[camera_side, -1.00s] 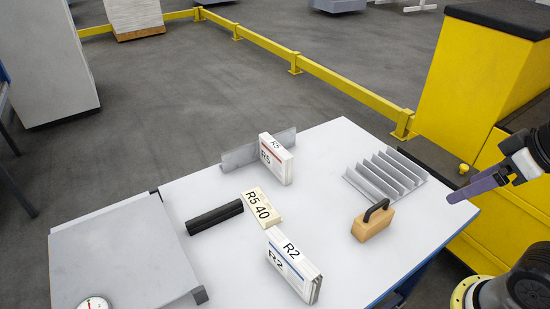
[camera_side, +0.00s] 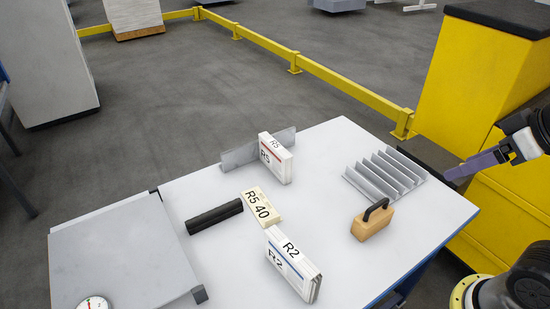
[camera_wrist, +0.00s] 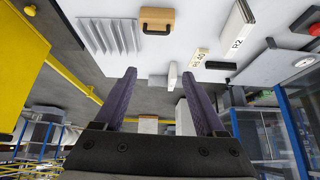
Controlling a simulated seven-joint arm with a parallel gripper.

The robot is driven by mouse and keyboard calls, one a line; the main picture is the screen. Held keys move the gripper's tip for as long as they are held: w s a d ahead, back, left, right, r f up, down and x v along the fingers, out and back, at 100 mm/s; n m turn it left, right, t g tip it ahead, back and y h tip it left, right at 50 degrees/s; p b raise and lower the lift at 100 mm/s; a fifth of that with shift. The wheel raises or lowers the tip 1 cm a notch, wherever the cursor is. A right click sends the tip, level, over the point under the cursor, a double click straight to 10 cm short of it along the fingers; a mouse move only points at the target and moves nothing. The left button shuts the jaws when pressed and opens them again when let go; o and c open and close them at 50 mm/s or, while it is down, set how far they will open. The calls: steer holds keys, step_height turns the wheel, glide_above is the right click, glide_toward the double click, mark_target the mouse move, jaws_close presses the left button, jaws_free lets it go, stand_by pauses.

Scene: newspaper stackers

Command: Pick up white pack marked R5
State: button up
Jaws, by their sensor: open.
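The white pack marked R5 (camera_side: 276,158) stands upright near the back of the white table, with a red stripe on its face. It is touching or close to a grey metal bracket (camera_side: 240,155) behind it; I cannot tell which. In the wrist view a small white block that looks like this pack (camera_wrist: 173,75) shows beyond the fingertips, its label not readable. My gripper (camera_side: 462,172) is open and empty, at the right beyond the table's edge and well away from the pack. Its two purple fingers (camera_wrist: 159,74) are spread apart in the wrist view.
A finned metal rack (camera_side: 384,175) and a wooden block with handle (camera_side: 373,222) stand between my gripper and the R5 pack.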

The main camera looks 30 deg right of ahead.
steer(key=w+r+t, duration=0.1)
steer(key=w+r, duration=0.6)
steer(key=w, duration=0.2)
steer(key=g, duration=0.3)
glide_above(275, 146)
steer(key=s, duration=0.3)
step_height(275, 146, down, 22)
steer(key=shift+s+f, duration=0.1)
steer(key=shift+f, duration=0.15)
steer(key=x, duration=0.7)
steer(key=shift+f, duration=0.3)
steer(key=shift+x, duration=2.85)
steer(key=shift+d, duration=0.15)
